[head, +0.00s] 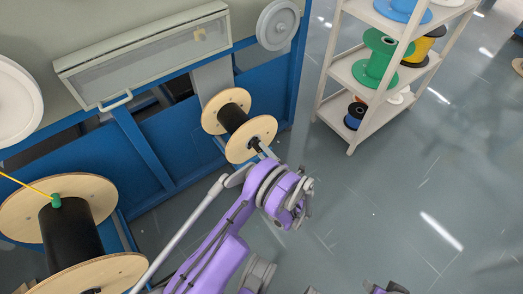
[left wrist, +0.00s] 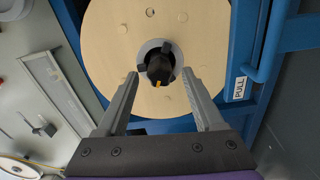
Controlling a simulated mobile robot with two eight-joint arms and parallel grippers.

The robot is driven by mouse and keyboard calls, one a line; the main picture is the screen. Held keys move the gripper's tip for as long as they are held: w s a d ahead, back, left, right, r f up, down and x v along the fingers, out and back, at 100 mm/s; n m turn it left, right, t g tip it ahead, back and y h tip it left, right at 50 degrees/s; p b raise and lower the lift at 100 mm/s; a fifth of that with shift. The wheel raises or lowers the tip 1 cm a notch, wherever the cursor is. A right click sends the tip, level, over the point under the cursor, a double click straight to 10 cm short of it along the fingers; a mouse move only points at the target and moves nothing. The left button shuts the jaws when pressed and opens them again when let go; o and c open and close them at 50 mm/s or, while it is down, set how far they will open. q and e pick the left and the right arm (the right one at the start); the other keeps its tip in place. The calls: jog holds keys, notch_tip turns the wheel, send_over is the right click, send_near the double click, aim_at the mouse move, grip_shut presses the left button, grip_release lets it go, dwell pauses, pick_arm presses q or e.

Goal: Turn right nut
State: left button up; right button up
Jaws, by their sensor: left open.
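A spool with pale wooden flanges (head: 263,127) and a black core is mounted at the right part of the blue machine frame. The left wrist view shows its flange (left wrist: 110,40) face-on. My left gripper (left wrist: 161,74) is open, with one finger on each side of the shaft end. I cannot tell whether the fingers touch it. In the head view the left gripper (head: 263,150) is at the spool's near flange, partly hidden by my purple wrist.
A larger spool (head: 92,190) with yellow cable stands at the lower left. A shelf rack (head: 340,72) with coloured spools stands at the upper right. The blue frame (head: 150,140) runs behind the spool. The floor (head: 400,200) to the right is clear.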

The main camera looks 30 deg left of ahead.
pick_arm(q)
jog(key=p+v, duration=0.1)
jog(key=v, duration=0.8)
jog(key=shift+d, duration=0.15)
jog(key=w+a+n, duration=0.1)
jog(key=a+n, duration=0.2)
jog(key=n, duration=0.4)
jog(key=w+a+n+b, duration=0.1)
jog(key=a+n, duration=0.3)
jog(key=n, duration=0.3)
jog(key=w+a+n+b, duration=0.1)
jog(key=w+a+n, duration=0.1)
jog(key=n, duration=0.5)
jog(key=shift+a+r+n, duration=0.2)
jog(key=shift+a+n, duration=0.2)
jog(key=shift+a, duration=0.4)
grip_shut()
